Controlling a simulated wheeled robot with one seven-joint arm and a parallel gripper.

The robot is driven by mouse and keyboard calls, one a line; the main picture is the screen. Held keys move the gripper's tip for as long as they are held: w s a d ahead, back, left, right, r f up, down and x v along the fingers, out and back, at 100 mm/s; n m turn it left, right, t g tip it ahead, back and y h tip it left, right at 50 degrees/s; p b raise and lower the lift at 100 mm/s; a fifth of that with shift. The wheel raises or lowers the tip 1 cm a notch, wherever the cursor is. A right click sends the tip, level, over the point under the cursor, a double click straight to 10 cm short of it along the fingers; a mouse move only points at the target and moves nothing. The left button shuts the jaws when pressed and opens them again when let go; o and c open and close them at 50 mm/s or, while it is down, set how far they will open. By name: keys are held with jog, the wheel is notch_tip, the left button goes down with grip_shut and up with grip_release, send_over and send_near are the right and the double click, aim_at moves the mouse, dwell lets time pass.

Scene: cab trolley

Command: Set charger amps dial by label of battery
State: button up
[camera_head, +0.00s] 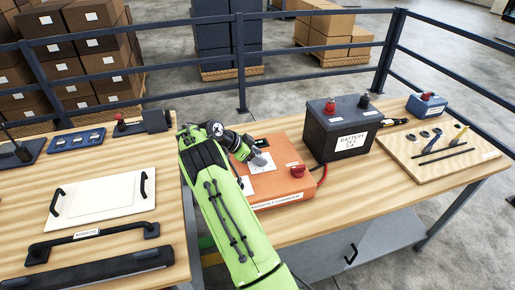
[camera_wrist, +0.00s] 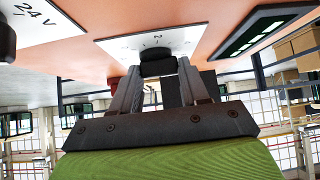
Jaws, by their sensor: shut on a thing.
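The orange charger (camera_head: 290,188) lies on the wooden bench, with a white dial plate and a red knob (camera_head: 297,171) on its top. My gripper (camera_head: 258,157) is over the charger's left part. In the wrist view my gripper (camera_wrist: 160,80) is shut on a black dial knob (camera_wrist: 158,62) on a white scale plate (camera_wrist: 190,38). A "2" and a few ticks show on the plate; the pointer cannot be made out. A second plate marked "24 V" (camera_wrist: 40,22) has another black knob at left. The dark battery (camera_head: 335,130) bears a white label (camera_head: 351,142), its figures too small to read surely.
A tool board (camera_head: 410,152) and a small blue box (camera_head: 427,106) are at the right. The left bench holds a white panel with handles (camera_head: 100,200) and a black bar handle (camera_head: 90,240). Dark railings (camera_head: 310,48) run behind.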

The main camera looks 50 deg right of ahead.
jog(key=shift+f+m+g+p, duration=0.1)
jog(key=shift+m+g+p, duration=0.25)
jog(key=shift+p, duration=0.2)
jog(key=o, duration=1.1)
jog(key=shift+w, duration=0.1)
jog(key=shift+c, duration=0.2)
jog(key=p+v, duration=0.4)
jog(key=v, duration=1.1)
jog(key=shift+r, duration=0.45)
jog(key=shift+a, duration=0.1)
